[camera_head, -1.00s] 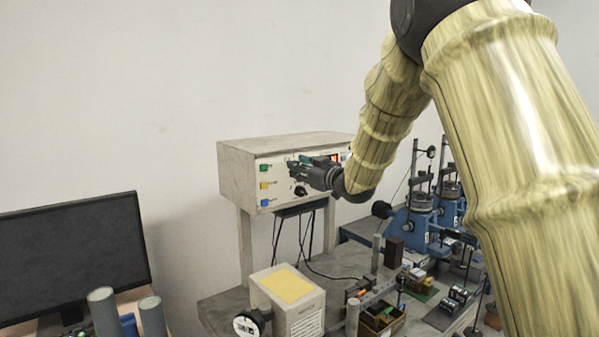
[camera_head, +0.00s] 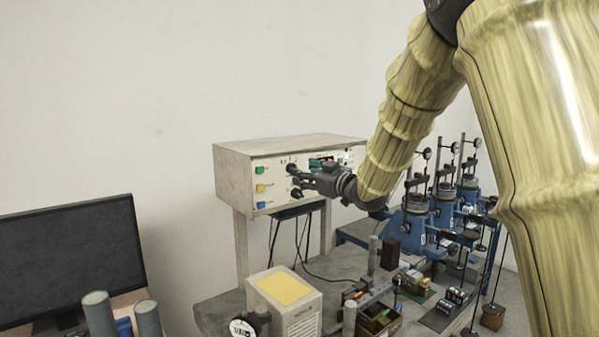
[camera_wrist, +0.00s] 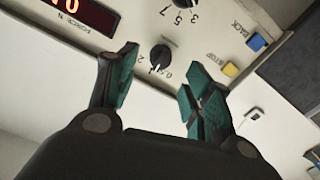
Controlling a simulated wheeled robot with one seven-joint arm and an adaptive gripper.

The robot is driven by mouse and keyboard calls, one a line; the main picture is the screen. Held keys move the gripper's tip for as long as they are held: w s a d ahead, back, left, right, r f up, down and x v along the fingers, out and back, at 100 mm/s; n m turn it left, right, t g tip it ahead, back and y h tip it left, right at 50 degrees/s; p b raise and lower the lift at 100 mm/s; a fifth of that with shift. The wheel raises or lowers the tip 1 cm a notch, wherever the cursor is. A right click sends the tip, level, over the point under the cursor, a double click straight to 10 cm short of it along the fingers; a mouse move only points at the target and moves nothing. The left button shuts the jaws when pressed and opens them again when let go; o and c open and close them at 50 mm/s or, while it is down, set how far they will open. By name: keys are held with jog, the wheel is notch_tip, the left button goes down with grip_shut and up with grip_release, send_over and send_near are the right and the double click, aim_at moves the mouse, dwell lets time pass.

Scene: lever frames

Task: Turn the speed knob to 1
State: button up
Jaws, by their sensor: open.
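The speed knob is a small black dial. The wrist view shows this knob (camera_wrist: 160,55) with a scale reading 0.5, 1 and 2 beside it. Its pointer is on the scale side, but I cannot tell the exact number. It sits on the front panel of a grey control box (camera_head: 280,149). My gripper (camera_wrist: 161,78) is open, with its two teal-padded fingers on either side of the knob in that view. I cannot tell whether they touch it. In the head view my gripper (camera_head: 298,176) is at the panel and hides part of it.
A second black knob (camera_head: 297,191), marked 3, 5, 7, is close by, below the first in the head view. Blue (camera_head: 261,205), yellow (camera_head: 261,188) and green (camera_head: 260,170) buttons line the panel's left side. A red display (camera_wrist: 84,14) is near. Blue machines (camera_head: 415,225) stand right.

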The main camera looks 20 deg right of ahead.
jog(key=v, duration=0.7)
jog(key=shift+s+r, duration=0.1)
jog(key=shift+r, duration=0.05)
